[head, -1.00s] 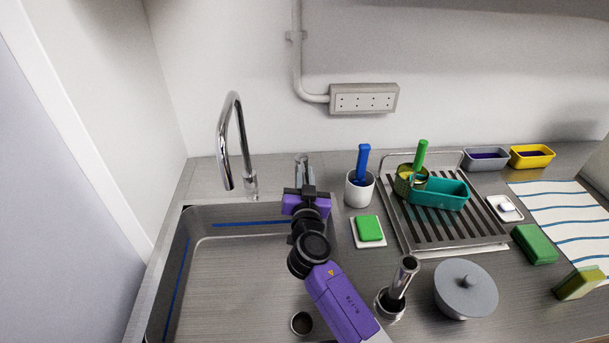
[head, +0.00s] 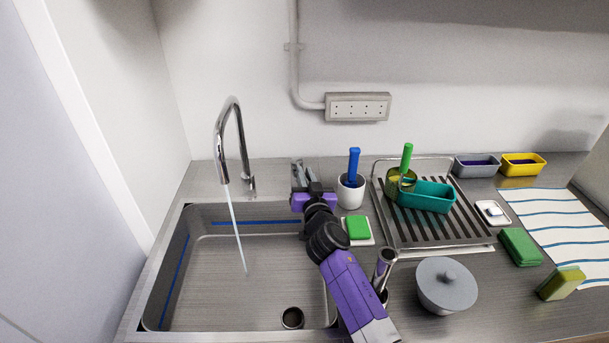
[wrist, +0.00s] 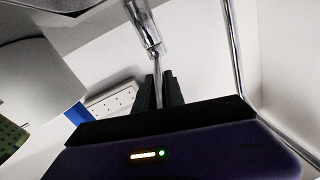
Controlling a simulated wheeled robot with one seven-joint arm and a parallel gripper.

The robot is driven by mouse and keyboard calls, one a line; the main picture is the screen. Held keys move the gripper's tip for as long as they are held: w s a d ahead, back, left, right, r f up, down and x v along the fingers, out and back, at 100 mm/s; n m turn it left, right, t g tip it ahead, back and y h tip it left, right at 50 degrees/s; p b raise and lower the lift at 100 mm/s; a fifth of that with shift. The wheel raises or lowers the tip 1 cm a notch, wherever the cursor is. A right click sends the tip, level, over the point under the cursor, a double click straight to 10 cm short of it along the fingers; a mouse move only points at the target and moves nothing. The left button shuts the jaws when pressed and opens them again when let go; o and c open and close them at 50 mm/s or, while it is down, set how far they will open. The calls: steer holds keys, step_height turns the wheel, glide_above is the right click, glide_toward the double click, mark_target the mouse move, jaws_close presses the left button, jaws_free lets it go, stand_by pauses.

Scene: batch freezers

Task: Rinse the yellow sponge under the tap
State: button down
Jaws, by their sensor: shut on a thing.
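The yellow sponge (head: 562,284), with a greenish layer, lies on the counter at the far right front. The chrome tap (head: 233,140) arches over the left of the sink (head: 250,270), and a thin stream of water (head: 235,228) runs from its spout into the basin. My gripper (head: 303,172) is behind the sink's back right corner, right of the tap. In the wrist view its dark fingers (wrist: 159,90) are shut on a thin metal rod (wrist: 157,75) below a chrome cylinder, which looks like the tap's lever. The sponge is far from my gripper.
A green sponge (head: 357,228) sits on a white dish beside the sink. A cup with a blue brush (head: 354,165), a drying rack (head: 440,240) holding a teal tub, a grey lidded pot (head: 446,287) and another green sponge (head: 520,246) fill the counter. The basin is clear.

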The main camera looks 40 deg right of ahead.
steer(key=shift+f, duration=0.1)
steer(key=c, duration=1.4)
jaws_free()
steer(key=b+v, duration=0.1)
steer(key=v, duration=0.7)
